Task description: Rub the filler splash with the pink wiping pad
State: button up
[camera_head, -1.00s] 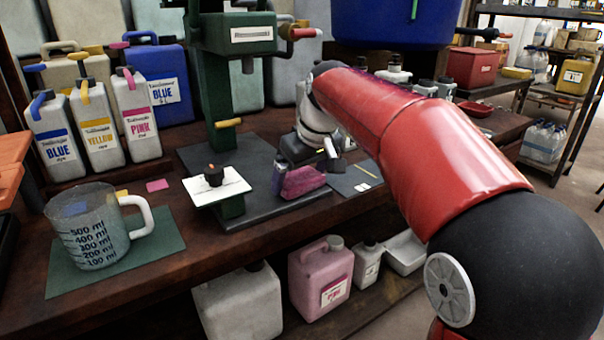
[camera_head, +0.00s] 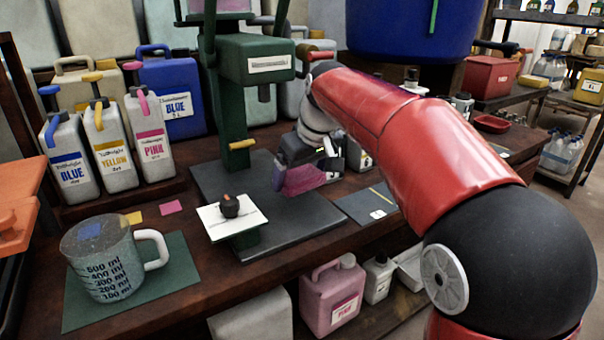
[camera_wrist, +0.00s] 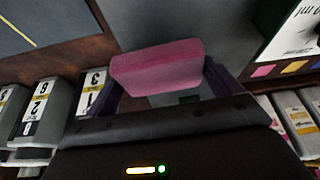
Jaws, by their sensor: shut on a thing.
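The pink wiping pad (camera_wrist: 158,68) is clamped between the two fingers of my gripper (camera_wrist: 160,95) in the wrist view. In the head view the pad (camera_head: 303,179) hangs at my gripper (camera_head: 284,178), over or close to the dark base plate (camera_head: 255,225) of the green stand. I cannot tell whether the pad touches the plate. I cannot make out the filler splash in either view; the pad, gripper or arm may hide it.
The green stand's column (camera_head: 232,120) and white plate with a dark knob (camera_head: 213,224) are left of my gripper. Dye jugs (camera_head: 110,145) stand further left, a measuring jug (camera_head: 103,262) at front left. A dark mat (camera_head: 368,205) lies right.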

jog(key=shift+r+p, duration=0.95)
jog(key=shift+r, duration=1.1)
